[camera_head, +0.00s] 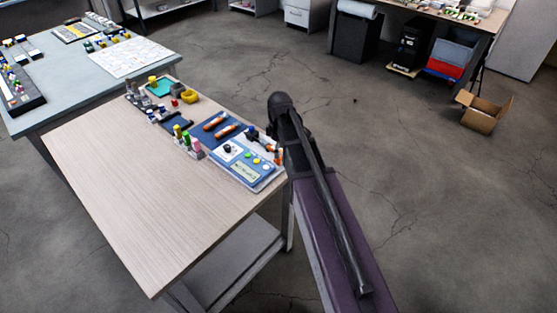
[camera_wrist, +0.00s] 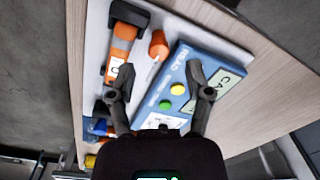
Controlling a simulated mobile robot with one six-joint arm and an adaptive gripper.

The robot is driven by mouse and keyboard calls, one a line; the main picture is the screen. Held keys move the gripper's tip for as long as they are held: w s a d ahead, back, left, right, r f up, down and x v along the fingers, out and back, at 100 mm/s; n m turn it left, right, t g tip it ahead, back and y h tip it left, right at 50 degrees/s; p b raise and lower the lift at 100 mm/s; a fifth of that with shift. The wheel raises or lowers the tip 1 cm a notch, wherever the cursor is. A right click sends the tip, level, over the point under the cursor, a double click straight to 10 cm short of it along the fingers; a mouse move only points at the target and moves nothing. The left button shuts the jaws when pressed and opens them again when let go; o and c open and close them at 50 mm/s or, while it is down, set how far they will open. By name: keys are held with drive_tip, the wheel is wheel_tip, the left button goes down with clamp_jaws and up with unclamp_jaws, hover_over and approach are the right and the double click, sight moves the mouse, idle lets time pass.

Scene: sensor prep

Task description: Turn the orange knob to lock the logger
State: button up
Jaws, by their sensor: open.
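The logger is a blue and white box (camera_wrist: 218,62) with a display, a yellow button and a green button. In the head view the logger (camera_head: 243,172) lies at the right end of the wooden table, with a dark round knob (camera_head: 228,147) on its white panel. My gripper (camera_wrist: 160,76) is open above the logger's edge, its fingers apart and holding nothing. An orange-capped piece (camera_wrist: 158,44) stands beside the logger, beyond the fingertips. I cannot tell whether it is the orange knob. The logger's near part is partly hidden by my gripper.
An orange tool (camera_wrist: 120,50) with a black end lies left of the logger in the wrist view. Small bottles (camera_head: 188,142) and a blue tray with orange-handled tools (camera_head: 214,130) are close by. The left of the wooden table (camera_head: 130,190) is clear.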

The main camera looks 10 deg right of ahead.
sight(279, 161)
drive_tip(key=shift+f+b, duration=1.25)
drive_tip(key=shift+f, duration=0.3)
drive_tip(key=shift+c, duration=0.3)
